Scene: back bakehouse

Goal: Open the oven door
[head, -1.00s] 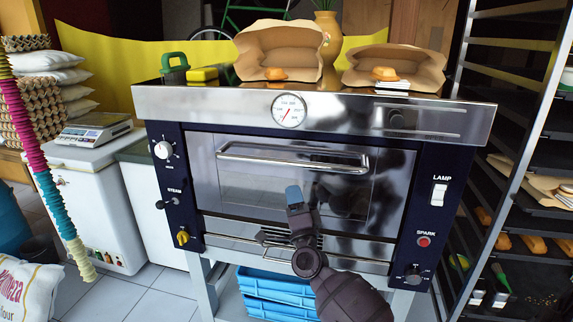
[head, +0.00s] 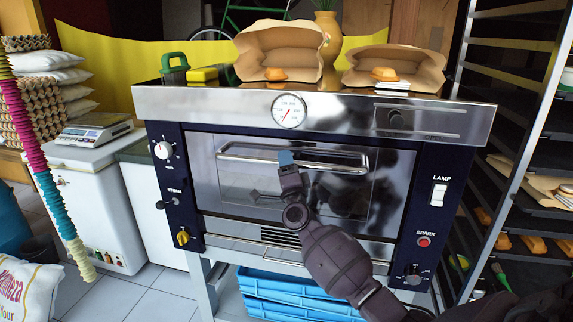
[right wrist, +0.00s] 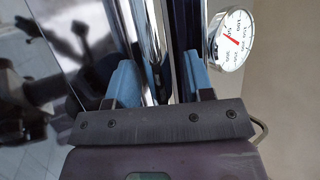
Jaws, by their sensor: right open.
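The oven door (head: 230,185) is shut on the front of the steel and dark blue oven. Its chrome bar handle (head: 330,167) runs across the top of the door. My right gripper (head: 286,158) is at the handle, left of its middle, and hides a short part of it. In the right wrist view its two blue fingertips (right wrist: 160,78) are apart, with the chrome handle (right wrist: 155,45) running between them. Whether either finger touches the bar cannot be told. My left gripper is in neither view.
A dial thermometer (head: 289,111) sits on the oven's top panel above the handle. Paper bags (head: 280,48) with bread stand on top. A tray rack (head: 510,130) stands close on the right, a white freezer (head: 100,200) on the left. Blue crates (head: 290,290) are under the oven.

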